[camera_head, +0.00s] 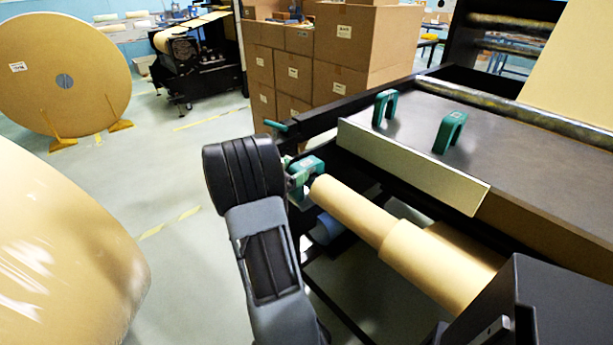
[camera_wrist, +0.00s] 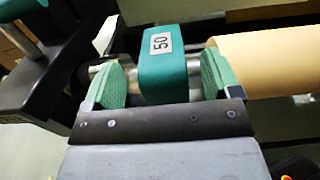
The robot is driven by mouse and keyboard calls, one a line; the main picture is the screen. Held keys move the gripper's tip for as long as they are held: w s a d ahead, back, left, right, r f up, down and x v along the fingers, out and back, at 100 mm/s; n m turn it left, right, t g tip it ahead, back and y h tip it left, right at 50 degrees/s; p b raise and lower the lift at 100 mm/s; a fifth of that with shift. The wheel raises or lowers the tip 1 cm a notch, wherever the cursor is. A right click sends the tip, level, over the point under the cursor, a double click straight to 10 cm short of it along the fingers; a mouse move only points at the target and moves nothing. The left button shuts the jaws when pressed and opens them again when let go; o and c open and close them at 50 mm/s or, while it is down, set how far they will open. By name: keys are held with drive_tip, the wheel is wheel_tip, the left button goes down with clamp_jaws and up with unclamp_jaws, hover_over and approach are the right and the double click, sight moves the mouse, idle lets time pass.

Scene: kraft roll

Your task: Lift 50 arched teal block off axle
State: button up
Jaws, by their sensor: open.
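The teal block marked 50 (camera_wrist: 163,72) sits over the metal axle (camera_wrist: 197,75) in the wrist view, with its label facing the camera. My gripper (camera_wrist: 160,78) is open, with one green-padded finger on each side of the block. A gap shows between each pad and the block, so the jaws are not closed on it. In the head view the teal block (camera_head: 308,165) sits at the axle's near-left end, beside the kraft roll core (camera_head: 350,207). My arm partly covers the gripper there, and the block's underside is hidden.
Two other teal arched blocks (camera_head: 385,107) (camera_head: 449,132) stand on the dark machine table (camera_head: 540,165). A pale metal plate (camera_head: 410,165) edges the table. Cardboard boxes (camera_head: 350,45) are stacked behind. A large kraft roll (camera_head: 60,110) stands at left. Open floor (camera_head: 190,165) lies left of my arm.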

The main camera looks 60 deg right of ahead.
sight(302, 165)
drive_tip(key=x, duration=0.4)
drive_tip(key=shift+s, duration=0.1)
drive_tip(key=c, duration=1.1)
